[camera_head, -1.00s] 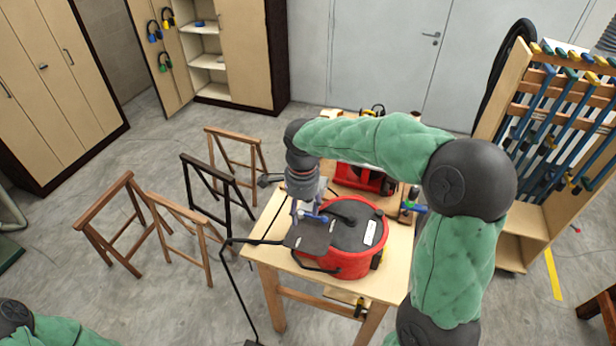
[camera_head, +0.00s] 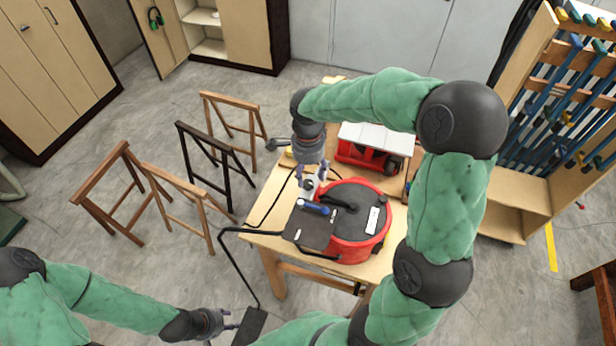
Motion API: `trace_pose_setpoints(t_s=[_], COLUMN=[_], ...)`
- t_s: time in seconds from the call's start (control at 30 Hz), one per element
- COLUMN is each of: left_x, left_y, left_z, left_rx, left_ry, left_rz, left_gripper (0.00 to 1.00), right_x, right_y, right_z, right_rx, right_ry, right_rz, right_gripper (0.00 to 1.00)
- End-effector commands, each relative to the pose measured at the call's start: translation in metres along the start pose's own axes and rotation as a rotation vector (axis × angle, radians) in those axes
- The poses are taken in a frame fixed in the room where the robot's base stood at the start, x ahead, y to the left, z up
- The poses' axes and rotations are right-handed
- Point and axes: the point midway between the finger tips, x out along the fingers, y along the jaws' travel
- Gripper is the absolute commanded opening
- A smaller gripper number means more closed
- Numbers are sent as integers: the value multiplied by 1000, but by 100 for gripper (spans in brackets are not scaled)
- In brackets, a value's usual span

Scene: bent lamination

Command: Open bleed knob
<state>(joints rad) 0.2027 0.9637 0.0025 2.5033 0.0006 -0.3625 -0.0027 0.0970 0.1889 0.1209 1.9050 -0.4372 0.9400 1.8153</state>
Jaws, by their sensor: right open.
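A red round machine (camera_head: 350,250) with a dark grey top stands on a light wooden table. A dark flat panel (camera_head: 309,232) sits at its front left, and a small blue cylindrical part (camera_head: 313,208) shows at the panel's far edge. I cannot tell whether this is the bleed knob. My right gripper (camera_head: 312,186) is open, pointing down just behind the blue part; I cannot tell whether they touch. My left gripper (camera_head: 226,325) is low at the bottom of the view, away from the table, and its finger opening is unclear.
A second red machine with a white top (camera_head: 378,137) stands at the table's back. A black cable (camera_head: 236,268) runs off the table's left side to the floor. Wooden trestles (camera_head: 170,205) stand left, a clamp rack (camera_head: 550,110) right. My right arm arches over the table's right side.

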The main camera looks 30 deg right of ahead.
Motion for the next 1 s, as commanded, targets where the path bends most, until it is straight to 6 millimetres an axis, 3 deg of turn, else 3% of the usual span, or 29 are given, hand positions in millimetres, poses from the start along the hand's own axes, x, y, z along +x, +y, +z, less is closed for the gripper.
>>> trace_pose_setpoints(t_s=[0.3,0.63,0.67,0.8,0.87,1.0], left_x=[-6,-6,-6,-6,-6,-6], left_y=[2,2,2,2,2,2], left_z=[0,0,0,0,0,0], left_rx=[0,0,0,0,0,0], left_ry=[0,0,0,0,0,0], left_rz=[0,0,0,0,0,0], left_gripper=[40,40,40,40,40,40], right_x=[34,38,38,38,38,38], right_y=[0,0,0,0,0,0], right_z=[0,0,0,0,0,0], right_rx=[0,0,0,0,0,-1], right_ry=[0,-1,-1,-1,-1,-1], right_rz=[0,0,-1,-1,-1,0], right_gripper=[56,56,54,14,0,0])
